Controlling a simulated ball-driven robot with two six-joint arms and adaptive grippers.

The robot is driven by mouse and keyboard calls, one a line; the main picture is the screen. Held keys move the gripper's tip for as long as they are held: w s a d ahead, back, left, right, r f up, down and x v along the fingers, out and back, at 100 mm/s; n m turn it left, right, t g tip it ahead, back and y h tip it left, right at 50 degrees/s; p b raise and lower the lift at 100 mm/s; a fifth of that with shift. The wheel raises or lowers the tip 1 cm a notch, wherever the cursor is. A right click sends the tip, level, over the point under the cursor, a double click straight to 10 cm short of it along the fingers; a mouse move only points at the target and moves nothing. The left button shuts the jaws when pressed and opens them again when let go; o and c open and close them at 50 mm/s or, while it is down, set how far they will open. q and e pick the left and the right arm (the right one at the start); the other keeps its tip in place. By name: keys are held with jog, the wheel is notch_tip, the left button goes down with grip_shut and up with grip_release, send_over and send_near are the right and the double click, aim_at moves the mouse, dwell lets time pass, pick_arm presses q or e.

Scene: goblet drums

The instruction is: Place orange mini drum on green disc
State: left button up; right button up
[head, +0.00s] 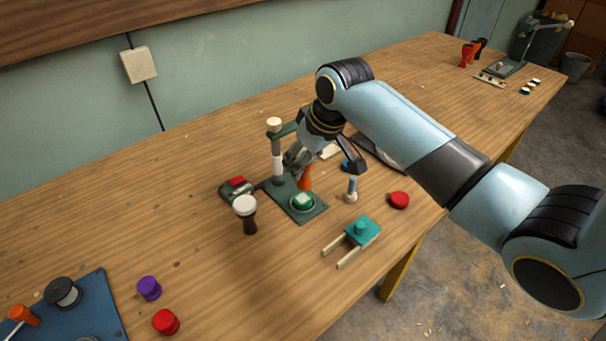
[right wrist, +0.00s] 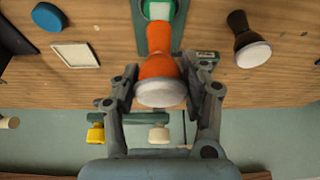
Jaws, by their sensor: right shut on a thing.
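The orange mini drum (right wrist: 162,68) is between the fingers of my right gripper (right wrist: 163,88), which is shut on it. Its pale head faces the wrist camera. In the head view the orange drum (head: 306,179) is partly hidden by the gripper (head: 325,164). The green disc (head: 302,201) lies on the green base plate of a small stand, just in front of the drum. The disc also shows at the top of the right wrist view (right wrist: 159,9), partly cut off. My left gripper is not in view.
The stand's post (head: 277,160) rises beside the gripper. A teal clamp-like piece (head: 361,232) and a red disc (head: 399,200) lie to the right.

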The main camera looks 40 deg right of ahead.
jog(key=shift+w+a+f, duration=0.1)
jog(key=shift+w+f, duration=0.05)
jog(key=shift+f, duration=0.1)
notch_tip(320, 180, down, 4)
jog(key=shift+r, duration=0.1)
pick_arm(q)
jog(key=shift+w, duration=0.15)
pick_arm(e)
jog(key=o, duration=1.1)
jog(key=shift+o, duration=0.2)
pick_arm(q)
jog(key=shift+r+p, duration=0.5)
pick_arm(e)
jog(key=v, duration=1.2)
